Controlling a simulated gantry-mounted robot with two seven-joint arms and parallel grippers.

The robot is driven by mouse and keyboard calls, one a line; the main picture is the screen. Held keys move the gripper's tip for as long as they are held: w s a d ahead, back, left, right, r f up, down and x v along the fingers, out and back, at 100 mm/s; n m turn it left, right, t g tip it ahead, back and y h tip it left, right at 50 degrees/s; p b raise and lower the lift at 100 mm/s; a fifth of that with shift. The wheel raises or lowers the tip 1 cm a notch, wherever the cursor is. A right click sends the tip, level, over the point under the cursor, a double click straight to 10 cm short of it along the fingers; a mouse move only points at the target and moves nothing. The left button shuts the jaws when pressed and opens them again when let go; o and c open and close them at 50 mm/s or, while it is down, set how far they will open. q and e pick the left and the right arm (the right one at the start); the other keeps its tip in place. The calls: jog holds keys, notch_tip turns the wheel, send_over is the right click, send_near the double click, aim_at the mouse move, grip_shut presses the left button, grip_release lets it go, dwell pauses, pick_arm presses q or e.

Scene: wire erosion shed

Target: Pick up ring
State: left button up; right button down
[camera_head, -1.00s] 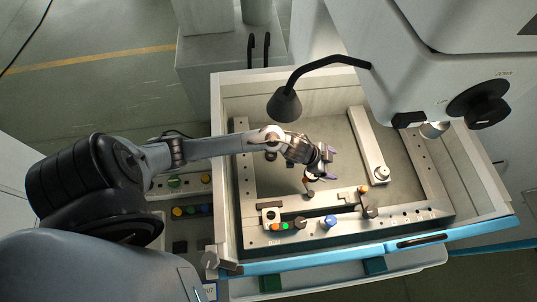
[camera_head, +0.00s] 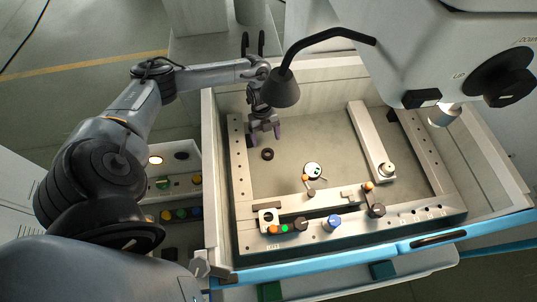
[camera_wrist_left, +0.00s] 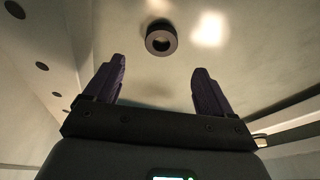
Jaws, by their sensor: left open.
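The ring (camera_head: 267,154) is small and dark with a hole in its middle. It lies flat on the grey floor of the machine tank, near the left rail. In the left wrist view the ring (camera_wrist_left: 161,39) shows beyond the fingertips, roughly between them and a little left of centre. My left gripper (camera_head: 265,137) is open and empty, above the tank floor just behind the ring in the head view. In the left wrist view its two purple fingers (camera_wrist_left: 157,80) are spread apart and do not touch the ring. My right gripper is not in view.
A black lamp (camera_head: 281,88) hangs over the tank beside my left wrist. A blue knob (camera_head: 331,223) and other knobs line the front rail. The middle floor is clear.

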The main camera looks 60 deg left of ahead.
aim_at(267, 155)
pick_arm(q)
jog(key=shift+w+a+p+x, duration=0.1)
jog(key=shift+p+x, duration=0.1)
jog(key=shift+x, duration=1.8)
jog(key=shift+w+a+p+x, duration=0.1)
jog(key=shift+p+x, duration=0.05)
jog(key=shift+x, duration=1.9)
jog(key=c, duration=1.3)
jog(key=shift+r, duration=0.15)
